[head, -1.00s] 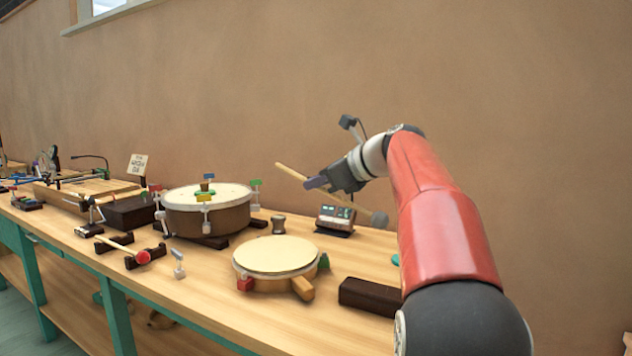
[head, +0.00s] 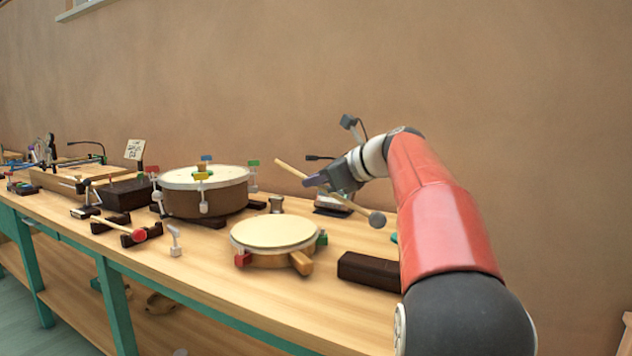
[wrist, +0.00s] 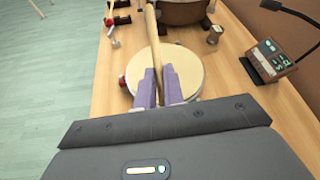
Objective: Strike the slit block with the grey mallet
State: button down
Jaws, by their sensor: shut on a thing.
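The grey mallet has a pale wooden stick and a round grey head (head: 377,219). My gripper (head: 318,181) is shut on its stick, in the air above the workbench. The head hangs to the lower right and the bare end points to the upper left. In the wrist view the stick (wrist: 152,35) runs between my purple fingers (wrist: 158,88); the grey head is out of sight there. A dark brown box (head: 125,194) left of the large drum looks like the slit block, but its slit cannot be made out. My gripper is well apart from it.
A large drum (head: 203,200), a small round drum (head: 272,234) and a dark block (head: 368,271) stand on the bench (head: 215,262). A red-headed mallet (head: 139,235) lies on dark rests. A small display device (head: 330,211) is partly behind my gripper.

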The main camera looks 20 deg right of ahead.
notch_tip(320, 180, down, 6)
jog(key=s+t+y+b, duration=0.1)
jog(key=t+b, duration=0.1)
jog(key=b, duration=0.5)
jog(key=r+p, duration=0.7)
jog(key=shift+d+r, duration=0.15)
jog(key=shift+d, duration=0.25)
jog(key=shift+f, duration=0.25)
jog(key=shift+r, duration=0.1)
jog(key=shift+r+g+p, duration=0.15)
jog(key=shift+g+p, duration=0.15)
jog(key=shift+p, duration=0.35)
jog(key=shift+w+a+r+g+p, duration=0.15)
jog(key=shift+w+a+g+p, duration=0.2)
jog(key=shift+p, duration=0.9)
jog(key=shift+w+g+h+p, duration=0.15)
jog(key=shift+g+h+p, duration=0.15)
jog(key=shift+p, duration=0.6)
jog(key=shift+w+a+f, duration=0.1)
jog(key=shift+f, duration=0.35)
